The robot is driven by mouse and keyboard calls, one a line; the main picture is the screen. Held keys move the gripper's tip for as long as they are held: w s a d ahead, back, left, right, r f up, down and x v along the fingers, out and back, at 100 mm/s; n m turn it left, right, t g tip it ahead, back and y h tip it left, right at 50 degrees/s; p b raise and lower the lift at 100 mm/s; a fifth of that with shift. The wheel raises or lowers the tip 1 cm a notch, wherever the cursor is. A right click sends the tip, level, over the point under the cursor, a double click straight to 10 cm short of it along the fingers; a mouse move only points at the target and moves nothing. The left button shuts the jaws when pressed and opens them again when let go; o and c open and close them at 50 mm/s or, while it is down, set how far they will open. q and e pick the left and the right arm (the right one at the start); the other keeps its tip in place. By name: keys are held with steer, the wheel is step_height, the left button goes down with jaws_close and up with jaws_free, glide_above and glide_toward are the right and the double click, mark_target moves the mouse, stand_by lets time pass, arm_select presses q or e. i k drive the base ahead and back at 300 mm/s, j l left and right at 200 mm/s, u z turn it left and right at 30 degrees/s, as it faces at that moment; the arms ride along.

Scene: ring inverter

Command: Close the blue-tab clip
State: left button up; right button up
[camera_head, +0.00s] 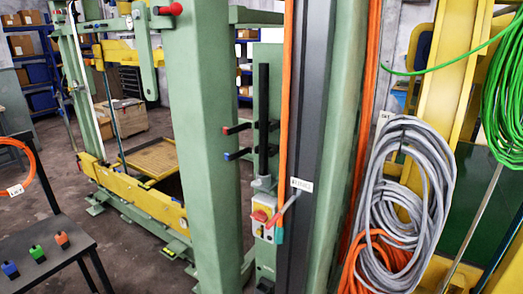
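A black vertical bar (263,100) is mounted on the green machine frame near the middle of the view. Two dark clip arms stick out to the left from it. The lower one is the blue-tab clip (238,154), with a blue tip at its left end. The upper one is a red-tab clip (236,129). Both stick out roughly level, with their tips apart from the bar. Neither of my grippers shows in the head view.
A control box (266,212) with a red-handled switch sits below the bar. A thick green post (205,120) stands to its left. Grey cable coils (412,170) hang at the right. A dark table (45,250) with blue, green and orange blocks stands at lower left.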

mark_target(228, 157)
steer(key=z, duration=0.45)
steer(key=i+j+z, duration=0.1)
steer(key=z, duration=0.35)
steer(key=j+z, duration=0.1)
steer(key=z, duration=0.35)
steer(key=i+j+z, duration=0.1)
steer(key=j+z, duration=0.35)
steer(key=j+u, duration=0.15)
steer(key=j, duration=0.65)
steer(key=i+j+u, duration=0.2)
steer(key=j, duration=0.6)
steer(key=j+z, duration=0.15)
steer(key=j, duration=0.25)
steer(key=k+j+z, duration=0.2)
steer(key=j, duration=0.15)
steer(key=j+z, duration=0.15)
steer(key=j, duration=0.2)
steer(key=k, duration=0.05)
